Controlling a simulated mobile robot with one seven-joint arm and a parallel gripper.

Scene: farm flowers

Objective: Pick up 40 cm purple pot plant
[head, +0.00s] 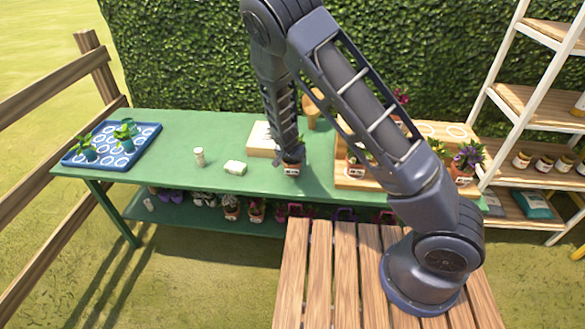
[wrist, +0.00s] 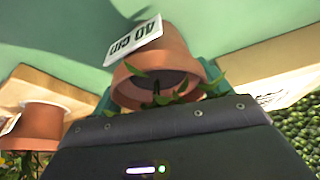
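A terracotta pot (head: 291,168) with a white label is at the middle of the green table, right below my gripper (head: 291,150). In the wrist view the same pot (wrist: 155,75) fills the middle, its label reading "40 cm". Green leaves show at its rim, close to my gripper's dark body; most of the plant and any flower colour are hidden. I cannot tell whether the pot touches the table. My fingertips do not show clearly, so I cannot tell whether they are closed on the pot.
Other potted plants, one purple (head: 468,156), stand at the right on and beside wooden trays. A blue tray (head: 145,137) with seedlings is at the left. A hedge is behind.

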